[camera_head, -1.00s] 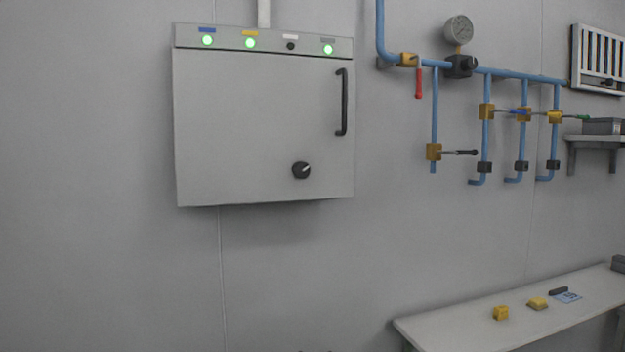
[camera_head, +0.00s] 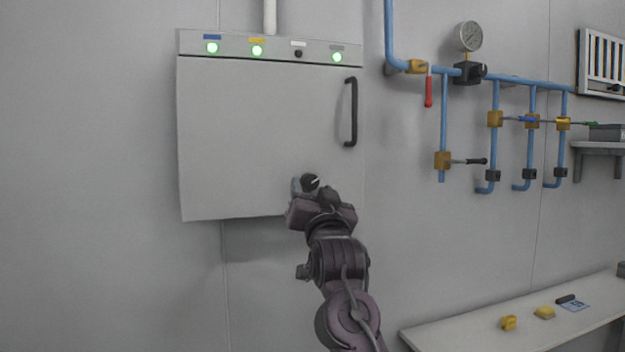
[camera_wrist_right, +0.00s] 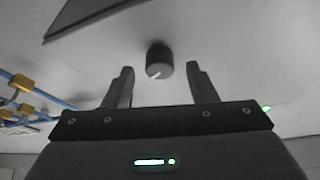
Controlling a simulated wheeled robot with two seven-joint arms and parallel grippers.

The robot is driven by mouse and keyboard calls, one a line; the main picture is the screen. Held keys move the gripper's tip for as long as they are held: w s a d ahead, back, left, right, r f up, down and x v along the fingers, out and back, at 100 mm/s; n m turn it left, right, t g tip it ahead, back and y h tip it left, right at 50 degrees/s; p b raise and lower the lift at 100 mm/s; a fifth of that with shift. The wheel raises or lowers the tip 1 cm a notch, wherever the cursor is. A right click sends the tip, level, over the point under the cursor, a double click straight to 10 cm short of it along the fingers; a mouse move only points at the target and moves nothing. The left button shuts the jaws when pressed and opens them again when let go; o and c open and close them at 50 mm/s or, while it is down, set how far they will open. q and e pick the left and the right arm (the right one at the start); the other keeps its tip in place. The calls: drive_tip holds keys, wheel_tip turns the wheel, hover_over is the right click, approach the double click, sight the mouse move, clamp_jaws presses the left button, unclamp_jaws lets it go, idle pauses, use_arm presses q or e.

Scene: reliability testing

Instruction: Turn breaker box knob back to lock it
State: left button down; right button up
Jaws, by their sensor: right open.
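The grey breaker box (camera_head: 260,130) hangs on the wall with its door shut and a black vertical handle (camera_head: 351,112) at the door's right side. Its round black knob (camera_head: 310,182) with a white pointer mark sits low on the door, partly hidden by my gripper. My right gripper (camera_head: 312,187) is at the knob. In the right wrist view the knob (camera_wrist_right: 159,61) lies between and just beyond the fingertips of the open right gripper (camera_wrist_right: 160,75), with a gap on each side. My left gripper is not in view.
Blue pipes (camera_head: 520,82) with valves and a gauge (camera_head: 467,36) are on the wall to the right. A bench (camera_head: 450,335) with small yellow parts stands lower right. The wall left of the box is bare.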

drive_tip(key=shift+w+a+r, duration=0.1)
drive_tip(key=shift+w+r, duration=0.15)
drive_tip(key=shift+w, duration=0.4)
drive_tip(key=c, duration=1)
